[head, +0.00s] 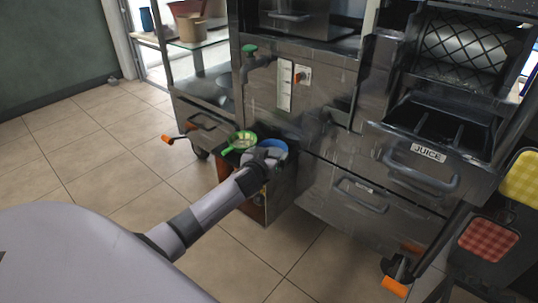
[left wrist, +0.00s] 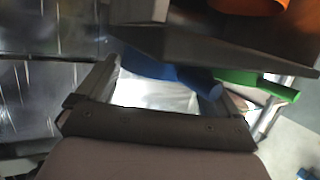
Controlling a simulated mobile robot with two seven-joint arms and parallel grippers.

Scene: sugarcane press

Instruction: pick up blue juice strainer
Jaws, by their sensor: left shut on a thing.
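The blue juice strainer (head: 273,146) sits at the top of a small brown stand beside the metal press. In the left wrist view its blue handle (left wrist: 168,72) crosses in front of my fingers. My left gripper (head: 266,157) reaches down to the strainer from the front and is shut on it, covering its near part. The fingers also show in the left wrist view (left wrist: 168,88); the exact contact is partly hidden. A green strainer (head: 240,141) is just left of the blue one, and its green handle also shows in the left wrist view (left wrist: 257,86). My right gripper is not in view.
The brown stand (head: 253,208) is close against the metal press (head: 325,165). A drawer labelled JUICE (head: 428,153) and an orange-tipped pedal (head: 395,287) are to the right. Tiled floor (head: 85,150) is clear on the left.

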